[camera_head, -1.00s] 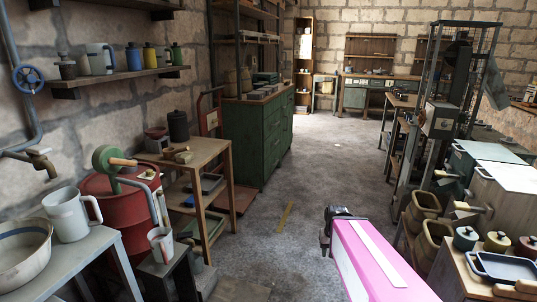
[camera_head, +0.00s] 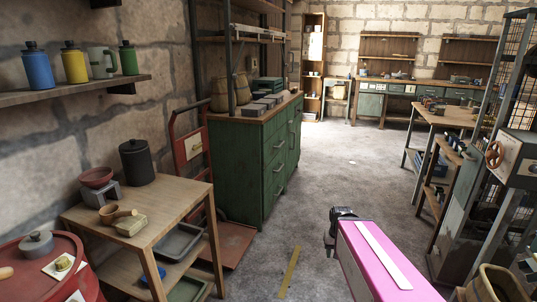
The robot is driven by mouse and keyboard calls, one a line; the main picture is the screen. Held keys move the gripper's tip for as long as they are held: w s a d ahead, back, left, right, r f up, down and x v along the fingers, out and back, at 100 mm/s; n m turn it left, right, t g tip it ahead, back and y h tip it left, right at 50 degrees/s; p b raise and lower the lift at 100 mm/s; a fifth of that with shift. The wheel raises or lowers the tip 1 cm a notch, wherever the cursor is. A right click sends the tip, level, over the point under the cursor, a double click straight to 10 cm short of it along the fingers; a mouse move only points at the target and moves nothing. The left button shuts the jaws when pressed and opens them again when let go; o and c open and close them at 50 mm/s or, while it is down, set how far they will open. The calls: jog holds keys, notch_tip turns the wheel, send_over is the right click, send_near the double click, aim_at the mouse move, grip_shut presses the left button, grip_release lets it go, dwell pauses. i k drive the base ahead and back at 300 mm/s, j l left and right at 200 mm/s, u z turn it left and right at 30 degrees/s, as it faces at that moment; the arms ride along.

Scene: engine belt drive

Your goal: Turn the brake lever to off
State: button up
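I cannot make out a brake lever in the current view. A tall mesh-caged machine (camera_head: 470,200) stands at the right edge, with a grey box that carries a small brown handwheel (camera_head: 493,155). Whether it is the belt drive, I cannot tell. My gripper (camera_head: 333,235) is dark and small at the end of my pink arm, at the lower middle, over the floor and apart from everything. Its fingers are too small and turned away to show whether they are open.
A wooden table (camera_head: 150,205) with pots and a red drum (camera_head: 40,265) stand at left. A green cabinet (camera_head: 245,165) stands behind, beside a red hand truck (camera_head: 193,148). Workbenches (camera_head: 400,90) line the far wall. The grey floor (camera_head: 340,170) between is clear.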

aim_at(196, 147)
jog(key=i+l+u, duration=0.1)
jog(key=i+u, duration=0.25)
jog(key=i, duration=0.2)
jog(key=i+l+u, duration=0.4)
jog(key=i+j+u, duration=0.1)
jog(key=u, duration=0.65)
